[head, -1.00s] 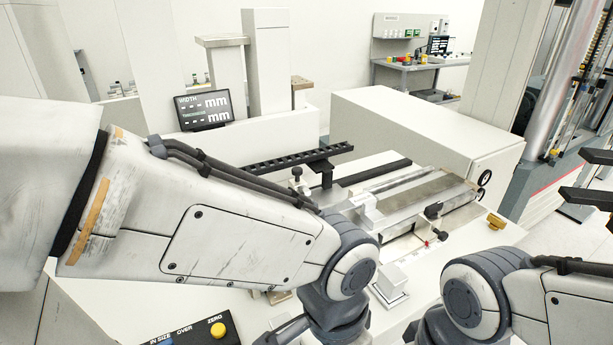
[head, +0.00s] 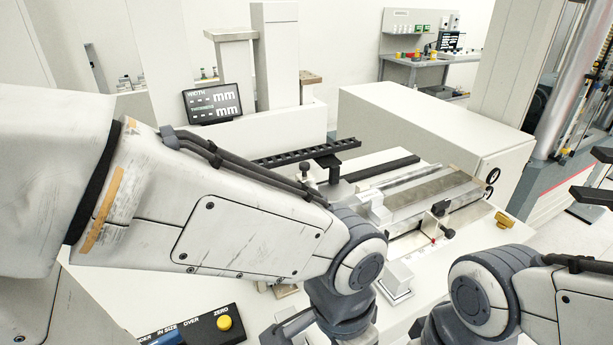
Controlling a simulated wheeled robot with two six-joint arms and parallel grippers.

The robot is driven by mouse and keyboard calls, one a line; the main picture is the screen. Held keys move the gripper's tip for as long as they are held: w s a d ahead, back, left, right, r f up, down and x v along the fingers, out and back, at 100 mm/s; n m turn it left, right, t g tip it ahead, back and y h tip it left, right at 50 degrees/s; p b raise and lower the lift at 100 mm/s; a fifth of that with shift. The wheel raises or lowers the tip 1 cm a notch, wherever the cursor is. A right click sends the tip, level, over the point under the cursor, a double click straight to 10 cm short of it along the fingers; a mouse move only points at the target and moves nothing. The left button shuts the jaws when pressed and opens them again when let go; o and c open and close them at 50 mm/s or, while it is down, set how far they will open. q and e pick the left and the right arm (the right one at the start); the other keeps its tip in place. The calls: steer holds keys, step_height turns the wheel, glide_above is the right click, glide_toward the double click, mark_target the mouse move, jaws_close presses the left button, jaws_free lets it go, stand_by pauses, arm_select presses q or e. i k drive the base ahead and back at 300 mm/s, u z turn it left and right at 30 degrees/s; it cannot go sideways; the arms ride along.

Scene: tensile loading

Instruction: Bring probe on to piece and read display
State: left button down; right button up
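The display (head: 213,101) at the back left is lit, with WIDTH and a second line, each showing dashes and mm rather than digits. The measuring fixture (head: 430,200) lies on the white bench in the middle, with metal bars, a small light block (head: 374,207) and a black holder (head: 334,172) under a black slotted rail (head: 305,153). I cannot tell which part is the probe, nor make out a separate test piece. My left arm crosses in front of the fixture's left side. My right arm is at the lower right. Both wrists run out of the bottom edge, and no fingertips show.
A control box (head: 196,331) with a yellow ZERO button (head: 224,323) is at the bottom left. A small light block on a base (head: 397,280) stands between my arms. A yellow part (head: 504,219) lies at the bench's right side. A white cabinet (head: 435,125) stands behind the fixture.

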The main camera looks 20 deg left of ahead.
mark_target(305, 178)
steer(key=k, duration=0.5)
steer(key=z, duration=1.2)
steer(key=i, duration=0.95)
steer(key=u, duration=2.75)
